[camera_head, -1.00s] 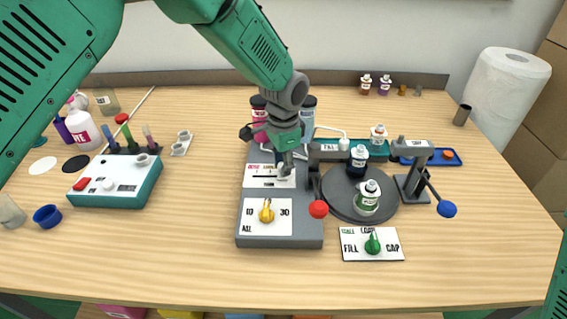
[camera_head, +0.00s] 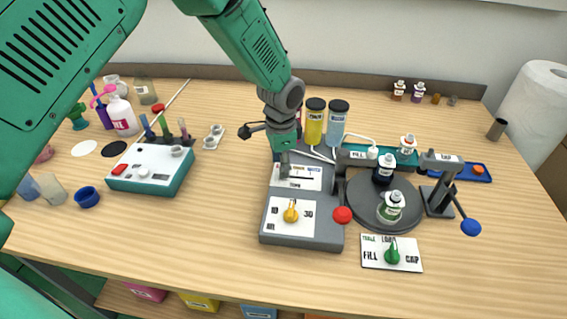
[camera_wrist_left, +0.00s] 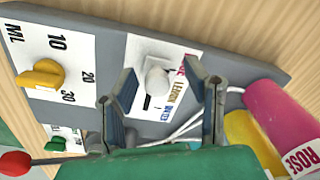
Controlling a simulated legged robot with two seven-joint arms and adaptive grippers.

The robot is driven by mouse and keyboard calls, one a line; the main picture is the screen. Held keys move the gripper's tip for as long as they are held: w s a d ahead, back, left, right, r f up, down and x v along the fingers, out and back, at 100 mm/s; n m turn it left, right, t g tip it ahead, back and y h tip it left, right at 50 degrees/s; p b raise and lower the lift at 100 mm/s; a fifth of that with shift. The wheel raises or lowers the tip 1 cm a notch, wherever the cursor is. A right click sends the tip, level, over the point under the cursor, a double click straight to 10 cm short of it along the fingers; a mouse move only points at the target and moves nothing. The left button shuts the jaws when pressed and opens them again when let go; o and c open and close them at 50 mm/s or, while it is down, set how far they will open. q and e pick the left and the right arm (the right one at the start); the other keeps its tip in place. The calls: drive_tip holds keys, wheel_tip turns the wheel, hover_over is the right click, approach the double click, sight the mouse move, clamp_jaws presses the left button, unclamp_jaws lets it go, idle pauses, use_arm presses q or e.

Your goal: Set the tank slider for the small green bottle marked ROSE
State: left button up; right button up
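My left gripper (camera_head: 286,160) is above the slider panel (camera_head: 311,178) of the grey tank unit (camera_head: 302,240). In the left wrist view its two fingers (camera_wrist_left: 171,88) are apart, with the white slider knob (camera_wrist_left: 158,82) between them and gaps on both sides. The knob is near the ROSE end of the labels; the black slot (camera_wrist_left: 146,103) shows toward WATER. In the head view the gripper hides the knob. The small green bottle (camera_head: 391,207) stands on the dark turntable (camera_head: 362,218); its label is too small to read. My right gripper is not in view.
A yellow dial (camera_head: 290,213) sits in front of the slider. Tanks stand behind it: yellow (camera_head: 314,125), blue (camera_head: 337,125) and pink ROSE (camera_wrist_left: 280,120). A red-ball lever (camera_head: 342,215) is at the right. A dark bottle (camera_head: 384,168) shares the turntable.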

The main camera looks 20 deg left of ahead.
use_arm(q)
drive_tip(key=shift+r, duration=0.25)
wheel_tip(320, 180, up, 11)
drive_tip(key=shift+r, duration=0.15)
drive_tip(key=shift+s+d, duration=0.1)
drive_tip(key=shift+d, duration=0.1)
